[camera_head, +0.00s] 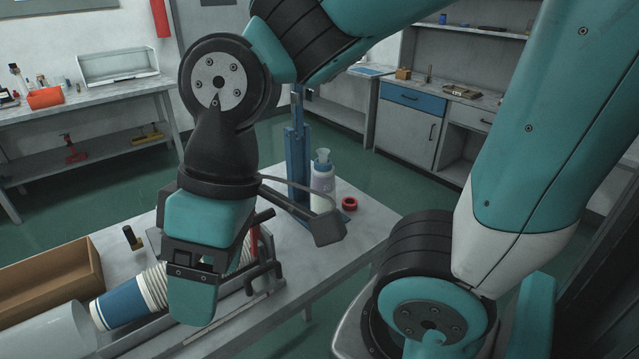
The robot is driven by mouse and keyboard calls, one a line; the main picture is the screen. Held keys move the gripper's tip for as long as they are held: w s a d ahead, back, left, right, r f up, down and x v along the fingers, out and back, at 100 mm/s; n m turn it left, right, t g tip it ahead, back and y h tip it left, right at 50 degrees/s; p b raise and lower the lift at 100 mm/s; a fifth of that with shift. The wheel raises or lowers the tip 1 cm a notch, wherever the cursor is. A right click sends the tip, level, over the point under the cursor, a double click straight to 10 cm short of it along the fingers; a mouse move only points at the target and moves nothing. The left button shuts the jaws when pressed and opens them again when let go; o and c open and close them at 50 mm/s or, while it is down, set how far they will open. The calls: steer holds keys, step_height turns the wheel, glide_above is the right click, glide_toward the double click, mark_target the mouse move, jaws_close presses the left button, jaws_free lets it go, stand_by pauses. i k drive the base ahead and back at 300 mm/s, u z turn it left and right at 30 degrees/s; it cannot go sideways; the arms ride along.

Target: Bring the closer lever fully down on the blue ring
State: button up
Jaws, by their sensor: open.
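My gripper (194,288) hangs over the front bench, pointing down, and its jaws are open. Its own body hides most of the space between and below the fingers. Just right of it stand a red upright bar (254,240) and a dark bracket-like frame (266,268); I cannot tell whether either is the closer lever, or whether my gripper touches them. A blue upright stand (297,165) rises at the bench's far side, partly behind my arm. I cannot make out the blue ring for certain.
A row of nested paper cups (125,303) with a blue band lies in a grey trough left of and behind my gripper. A brown box (50,278) is farther left. A white bottle (322,182) and a red ring (349,203) stand right of the blue stand.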

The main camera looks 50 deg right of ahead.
mark_target(297, 93)
steer(key=z, duration=1)
steer(key=k, duration=0.65)
steer(key=u, duration=0.15)
steer(key=i, duration=1.15)
steer(key=z, duration=0.7)
